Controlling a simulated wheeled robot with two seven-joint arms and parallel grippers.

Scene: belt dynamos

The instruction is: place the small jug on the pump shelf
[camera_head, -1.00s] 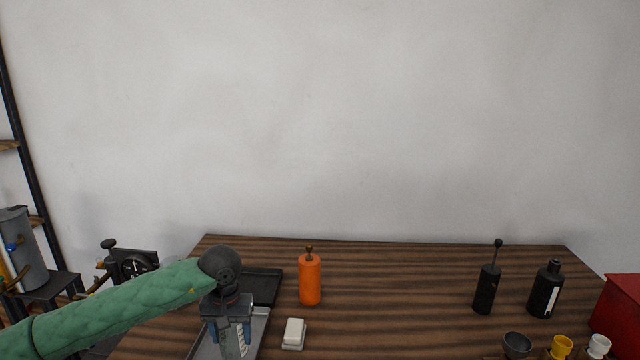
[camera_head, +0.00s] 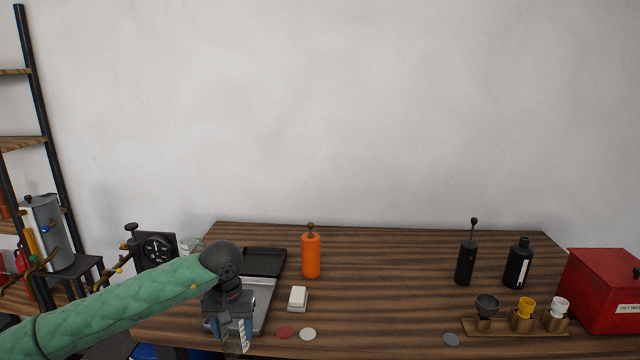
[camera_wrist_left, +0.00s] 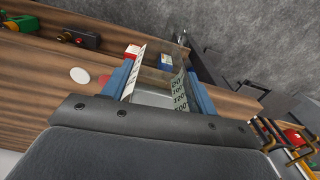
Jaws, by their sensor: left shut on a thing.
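My left gripper (camera_head: 229,322) is at the lower left of the head view, near the table's front left corner. It is shut on the small jug (camera_head: 245,335), a clear vessel with a printed scale. In the left wrist view the jug's scale marks (camera_wrist_left: 180,95) show between the blue fingers. The jug's lower part is hard to make out. A dark rack with wooden shelves (camera_head: 22,145) stands at the far left; I cannot tell whether one of these is the pump shelf. My right gripper is not in view.
On the wooden table (camera_head: 385,290) are a grey tray with a black lid (camera_head: 264,262), a white block (camera_head: 297,297), an orange bottle (camera_head: 311,257), dark bottles, a cup holder and a red box (camera_head: 603,290). A black gauge (camera_head: 158,250) stands left of the table.

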